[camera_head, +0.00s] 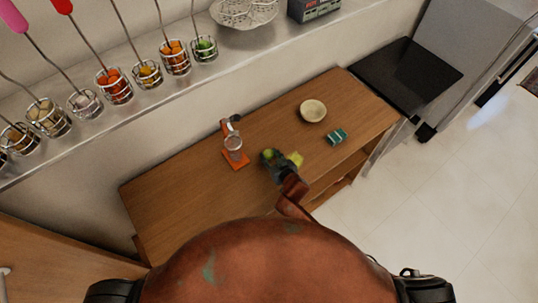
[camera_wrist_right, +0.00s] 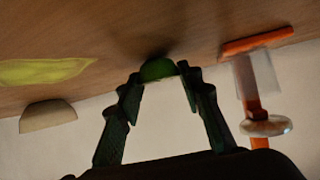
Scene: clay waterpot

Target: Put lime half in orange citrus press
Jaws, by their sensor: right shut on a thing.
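The orange citrus press (camera_head: 234,152) stands on the wooden table in the head view, with an orange base and a clear cup-like part. It also shows at the right of the right wrist view (camera_wrist_right: 250,85). My right gripper (camera_head: 269,160) is just right of the press, apart from it. It is shut on the green lime half (camera_wrist_right: 157,69), which sits between the fingertips in the wrist view. The lime half shows as a small green patch (camera_head: 267,154) in the head view. My left gripper is not in view.
A yellow-green item (camera_head: 296,159) lies right beside my right gripper. A cream bowl (camera_head: 313,111) and a teal-green item (camera_head: 337,137) are farther right on the wooden table (camera_head: 180,200). The table's left part is clear. A shelf with wire baskets (camera_head: 114,87) runs behind.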

